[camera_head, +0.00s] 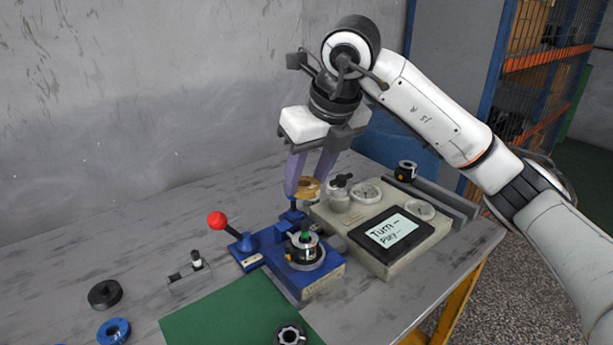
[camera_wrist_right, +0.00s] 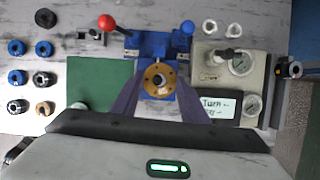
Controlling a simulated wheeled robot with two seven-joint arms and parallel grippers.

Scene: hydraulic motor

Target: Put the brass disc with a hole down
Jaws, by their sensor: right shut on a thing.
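The brass disc with a hole (camera_head: 308,188) is held between the purple fingers of my right gripper (camera_head: 306,184), above the table. In the right wrist view the disc (camera_wrist_right: 158,80) faces the camera, with its central hole and small holes around it, between the fingertips (camera_wrist_right: 157,84). Below and nearer in the head view is a blue fixture (camera_head: 305,276) with a dark and silver round part (camera_head: 305,250) with a green centre. In the right wrist view the disc covers part of the blue fixture (camera_wrist_right: 156,46). My left gripper is out of view.
A red-knobbed lever (camera_head: 217,220) stands left of the fixture. A beige gauge box (camera_head: 385,250) with a screen is at its right. A green mat (camera_head: 235,312) lies in front. Black (camera_head: 104,294) and blue (camera_head: 114,331) rings lie at the left. Bare table lies behind the lever.

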